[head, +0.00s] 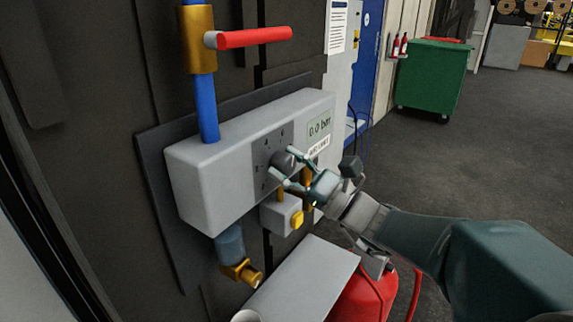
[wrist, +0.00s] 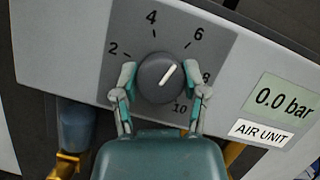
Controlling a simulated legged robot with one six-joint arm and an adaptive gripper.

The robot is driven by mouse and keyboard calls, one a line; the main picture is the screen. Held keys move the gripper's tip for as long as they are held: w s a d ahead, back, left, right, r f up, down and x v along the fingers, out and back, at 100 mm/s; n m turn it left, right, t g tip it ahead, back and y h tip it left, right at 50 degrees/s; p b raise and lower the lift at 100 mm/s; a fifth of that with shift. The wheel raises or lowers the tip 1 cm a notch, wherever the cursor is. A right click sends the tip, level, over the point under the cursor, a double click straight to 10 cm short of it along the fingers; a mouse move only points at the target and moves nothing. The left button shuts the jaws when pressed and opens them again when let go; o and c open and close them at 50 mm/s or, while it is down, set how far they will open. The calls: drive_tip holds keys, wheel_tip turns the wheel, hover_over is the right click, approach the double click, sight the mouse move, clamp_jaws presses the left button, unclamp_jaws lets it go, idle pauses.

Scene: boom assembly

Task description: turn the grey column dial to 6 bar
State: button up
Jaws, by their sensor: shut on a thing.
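The grey dial knob (wrist: 158,78) sits on a dark plate (wrist: 118,75) marked 2, 4, 6, 8 and 10. Its white pointer line aims up and right, about at the 6 mark. My gripper (wrist: 162,88) is shut on the knob, one finger on its left side and one on its right. In the head view the knob (head: 283,160) is partly hidden by my gripper (head: 288,166). The display (wrist: 282,102) on the air unit (head: 205,172) reads 0.0 bar.
A red lever (head: 252,38) sticks out sideways from the brass valve (head: 197,40) above the unit. A red cylinder (head: 362,298) stands under my arm. Open floor lies to the right, with a green bin (head: 432,78) farther back.

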drive_tip(key=shift+f+m+t+h, duration=0.2)
drive_tip(key=shift+m+t, duration=0.1)
drive_tip(key=shift+m, duration=0.55)
drive_tip(key=shift+f+m+t+h, duration=0.1)
drive_tip(key=shift+m+t+h, duration=0.15)
drive_tip(key=shift+m, duration=0.6)
drive_tip(key=shift+t, duration=0.25)
drive_tip(key=o, duration=1)
drive_tip(key=shift+o, duration=0.7)
drive_tip(key=shift+r, duration=0.15)
drive_tip(key=v, duration=1.2)
